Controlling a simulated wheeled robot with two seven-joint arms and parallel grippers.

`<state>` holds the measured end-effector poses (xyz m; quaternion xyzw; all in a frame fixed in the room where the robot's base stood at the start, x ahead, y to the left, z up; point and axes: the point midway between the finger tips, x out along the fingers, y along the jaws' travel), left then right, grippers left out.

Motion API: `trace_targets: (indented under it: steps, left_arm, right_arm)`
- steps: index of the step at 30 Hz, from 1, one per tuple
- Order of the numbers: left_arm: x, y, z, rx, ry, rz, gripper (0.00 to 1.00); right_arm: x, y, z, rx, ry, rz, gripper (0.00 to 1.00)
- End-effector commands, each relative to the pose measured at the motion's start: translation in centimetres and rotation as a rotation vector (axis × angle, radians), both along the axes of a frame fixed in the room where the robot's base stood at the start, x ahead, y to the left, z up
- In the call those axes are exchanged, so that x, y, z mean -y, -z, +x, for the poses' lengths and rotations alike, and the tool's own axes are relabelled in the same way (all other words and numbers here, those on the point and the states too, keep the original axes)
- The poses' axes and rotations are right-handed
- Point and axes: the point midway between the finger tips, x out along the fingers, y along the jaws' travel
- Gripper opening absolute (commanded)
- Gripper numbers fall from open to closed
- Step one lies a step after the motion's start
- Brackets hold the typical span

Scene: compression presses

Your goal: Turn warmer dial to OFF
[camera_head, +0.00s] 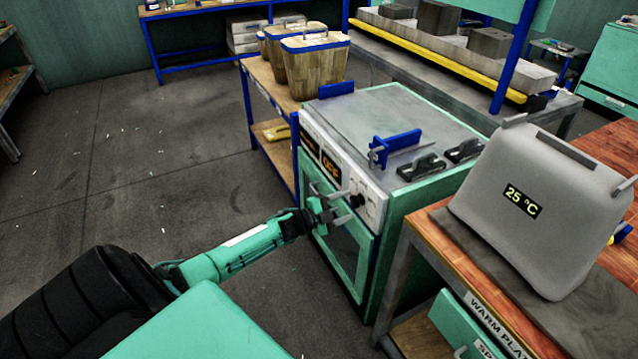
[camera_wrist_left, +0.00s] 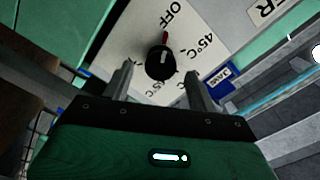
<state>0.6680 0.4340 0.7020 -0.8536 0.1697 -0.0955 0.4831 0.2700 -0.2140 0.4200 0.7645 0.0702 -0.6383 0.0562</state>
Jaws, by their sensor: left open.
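The warmer (camera_head: 385,110) is a green cabinet with a grey top and a white front panel. Its black dial (camera_wrist_left: 160,64) sits on a white plate (camera_wrist_left: 125,35) marked OFF and 45°C. A red mark shows at the dial's upper side, towards the OFF label (camera_wrist_left: 173,14). In the head view the dial (camera_head: 357,200) is small and partly behind my gripper. My left gripper (camera_head: 343,207) is open in front of the panel. In the left wrist view its fingers (camera_wrist_left: 158,85) stand either side of and below the dial, apart from it. My right gripper is not in view.
An orange display (camera_head: 331,168) glows on the panel. A blue-handled clamp (camera_head: 394,147) and black handles are on the warmer's top. A grey unit reading 25 °C (camera_head: 545,215) stands on the wooden bench at right. Wooden baskets (camera_head: 315,65) stand behind.

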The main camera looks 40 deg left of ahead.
Motion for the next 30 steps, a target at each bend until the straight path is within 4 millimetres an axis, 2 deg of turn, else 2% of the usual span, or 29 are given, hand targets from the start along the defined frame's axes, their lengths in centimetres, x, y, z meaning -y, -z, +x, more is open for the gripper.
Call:
trace_targets:
  steps: [9, 18, 24, 30]
  left_arm:
    - [-2.1, 0.2, -5.2, -0.003, 0.001, 0.001, 0.59]
    - [-3.8, 0.1, -9.2, -0.002, 0.0, 0.0, 0.59]
    - [-4.3, 0.0, -10.5, -0.001, 0.0, 0.001, 0.59]
    - [-4.5, 0.0, -10.7, 0.0, -0.001, 0.0, 0.59]
  right_arm:
    - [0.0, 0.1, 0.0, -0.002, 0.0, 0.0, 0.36]
    - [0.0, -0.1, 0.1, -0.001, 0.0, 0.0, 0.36]
    - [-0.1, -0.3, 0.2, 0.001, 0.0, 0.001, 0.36]
    - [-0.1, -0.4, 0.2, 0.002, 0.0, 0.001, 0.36]
